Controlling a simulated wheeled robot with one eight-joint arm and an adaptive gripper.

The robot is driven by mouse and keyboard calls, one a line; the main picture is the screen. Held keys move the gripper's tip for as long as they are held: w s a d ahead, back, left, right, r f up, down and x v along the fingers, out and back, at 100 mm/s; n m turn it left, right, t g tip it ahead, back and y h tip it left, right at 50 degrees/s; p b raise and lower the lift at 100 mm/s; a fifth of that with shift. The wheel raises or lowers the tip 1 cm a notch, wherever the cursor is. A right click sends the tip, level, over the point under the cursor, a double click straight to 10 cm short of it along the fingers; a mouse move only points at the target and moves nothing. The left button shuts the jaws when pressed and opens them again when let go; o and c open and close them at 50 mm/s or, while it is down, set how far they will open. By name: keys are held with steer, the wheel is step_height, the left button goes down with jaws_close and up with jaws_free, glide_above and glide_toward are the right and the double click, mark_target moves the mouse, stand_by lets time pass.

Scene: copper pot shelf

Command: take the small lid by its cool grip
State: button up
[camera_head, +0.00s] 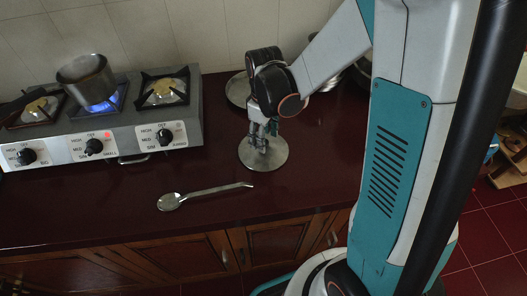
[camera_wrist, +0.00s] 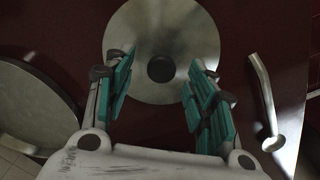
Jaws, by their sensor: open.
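A small round metal lid (camera_head: 267,157) lies flat on the dark red counter, right of the stove. In the wrist view the lid (camera_wrist: 153,28) shows from above, with a dark round grip (camera_wrist: 161,69) at its middle. My gripper (camera_head: 262,145) is over the lid, pointing down. In the wrist view my gripper (camera_wrist: 160,75) is open, its teal-padded fingers on either side of the dark grip with gaps to it. The fingers do not touch the grip in that view. How far the fingertips are above the lid is hard to tell.
A metal spoon (camera_head: 203,196) lies near the counter's front edge. A stove (camera_head: 100,125) stands left, with a pot (camera_head: 87,79) over a lit blue flame (camera_head: 101,104). A larger round metal piece (camera_head: 238,91) lies behind my gripper. Bare counter (camera_head: 105,195) is free at front left.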

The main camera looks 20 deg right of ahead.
step_height(320, 180, down, 3)
steer(key=shift+a+f+b, duration=0.1)
steer(key=shift+b, duration=0.4)
steer(key=c, duration=1.2)
steer(key=shift+r, duration=0.2)
step_height(320, 180, up, 20)
steer(key=p, duration=0.7)
steer(key=shift+r+p, duration=1.9)
steer(key=shift+r, duration=0.55)
jaws_close()
